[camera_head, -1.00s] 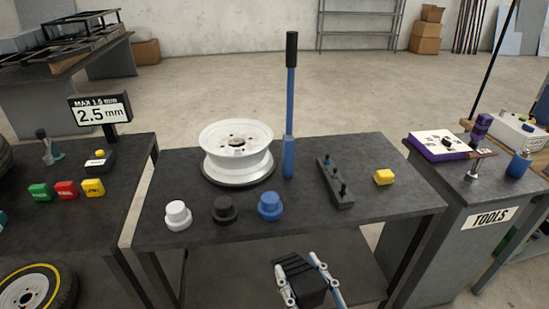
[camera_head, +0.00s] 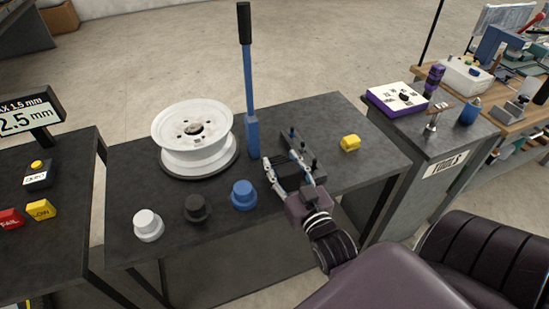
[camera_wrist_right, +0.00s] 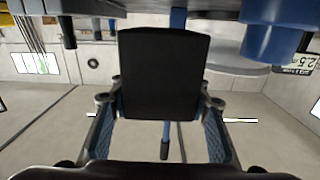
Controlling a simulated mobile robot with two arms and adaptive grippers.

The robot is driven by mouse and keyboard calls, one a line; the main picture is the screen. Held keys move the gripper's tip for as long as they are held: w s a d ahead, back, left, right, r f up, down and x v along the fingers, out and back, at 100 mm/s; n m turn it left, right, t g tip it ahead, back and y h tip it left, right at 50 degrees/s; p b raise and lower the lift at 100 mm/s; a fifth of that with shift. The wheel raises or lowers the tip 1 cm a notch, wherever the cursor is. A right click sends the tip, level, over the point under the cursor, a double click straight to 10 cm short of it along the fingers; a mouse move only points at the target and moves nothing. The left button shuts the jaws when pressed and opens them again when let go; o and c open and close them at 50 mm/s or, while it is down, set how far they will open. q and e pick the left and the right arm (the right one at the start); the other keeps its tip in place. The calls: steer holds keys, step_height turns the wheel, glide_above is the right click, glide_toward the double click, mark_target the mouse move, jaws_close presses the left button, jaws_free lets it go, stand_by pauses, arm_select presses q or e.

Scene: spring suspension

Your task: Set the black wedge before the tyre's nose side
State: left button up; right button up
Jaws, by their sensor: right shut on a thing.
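My right gripper (camera_head: 290,172) is over the front right part of the middle bench, beside the dark bar with pegs. In the right wrist view its two fingers (camera_wrist_right: 160,125) stand on either side of a black block, the wedge (camera_wrist_right: 163,75), and are shut on it. In the head view the wedge is hard to tell from the dark bar and gripper behind and around it. A white wheel rim (camera_head: 192,128) lies on a round black base at the back left of the bench. No whole tyre shows in the head view. My left gripper is not in view.
A blue upright lever (camera_head: 248,80) stands right of the rim. White (camera_head: 148,225), black (camera_head: 197,208) and blue (camera_head: 243,194) knobs line the front edge. The dark pegged bar (camera_head: 303,155) and a yellow block (camera_head: 350,143) are at right. The bench's right corner is clear.

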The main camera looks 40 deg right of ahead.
mark_target(275, 159)
steer(key=shift+w+d+f, duration=0.15)
steer(key=shift+w+f, duration=0.05)
steer(key=shift+w, duration=0.3)
steer(key=shift+w+d+f, duration=0.1)
steer(key=shift+w+f, duration=0.1)
steer(key=shift+w, duration=0.3)
steer(key=w+f, duration=0.2)
steer(key=shift+w+d+f, duration=0.1)
steer(key=shift+w+d, duration=0.2)
steer(key=shift+w, duration=0.05)
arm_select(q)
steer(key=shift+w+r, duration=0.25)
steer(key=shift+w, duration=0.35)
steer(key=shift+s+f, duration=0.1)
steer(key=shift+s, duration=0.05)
arm_select(e)
steer(key=o, duration=1.5)
steer(key=shift+f, duration=0.2)
steer(key=shift+o, duration=0.2)
steer(key=shift+s, duration=0.1)
steer(key=shift+r, duration=0.1)
